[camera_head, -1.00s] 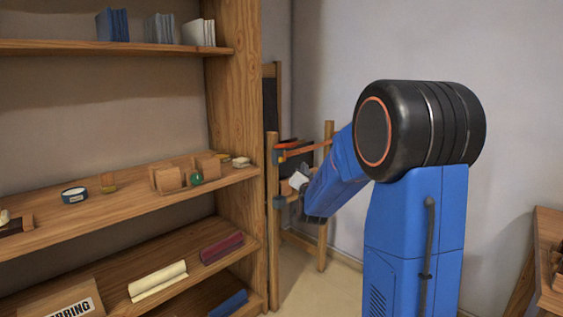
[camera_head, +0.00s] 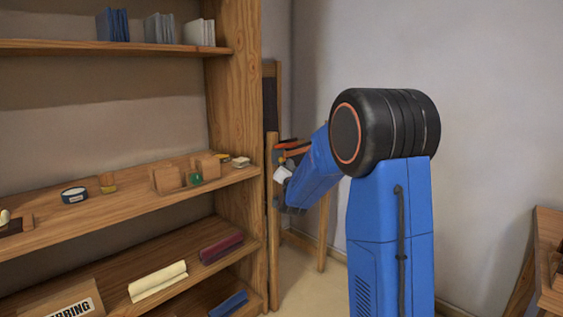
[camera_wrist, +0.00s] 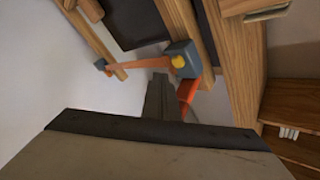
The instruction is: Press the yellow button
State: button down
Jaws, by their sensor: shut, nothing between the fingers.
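The yellow button (camera_wrist: 178,61) is a small round knob on a blue-grey box (camera_wrist: 184,51) in the wrist view. The box is fixed to a wooden stand beside an orange bar. My gripper (camera_wrist: 160,78) is shut and empty, its dark tips just below and left of the button in that view. I cannot tell how far the tips are from it in depth, and I see no clear contact.
The orange bar (camera_wrist: 138,65) crosses the wooden stand (camera_head: 323,235) close to my gripper. A wooden shelf unit (camera_head: 233,100) with books and small items stands at left. Bare wall is at right, with a wooden table (camera_head: 548,222) at the right edge.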

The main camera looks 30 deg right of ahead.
jog(key=shift+w+a, duration=0.25)
jog(key=shift+w, duration=0.4)
jog(key=shift+w+a, duration=0.1)
jog(key=shift+w, duration=0.05)
dwell(1.6)
jog(key=shift+w, duration=0.25)
jog(key=shift+w+a, duration=0.25)
jog(key=shift+w, duration=0.2)
dwell(0.9)
jog(key=shift+s+d, duration=0.1)
jog(key=shift+s, duration=0.05)
jog(key=shift+s+d, duration=0.2)
jog(key=shift+s, duration=0.5)
dwell(0.3)
jog(key=s, duration=0.1)
jog(key=s+d, duration=0.1)
jog(key=s, duration=0.2)
jog(key=shift+s+d, duration=0.35)
jog(key=shift+d, duration=0.05)
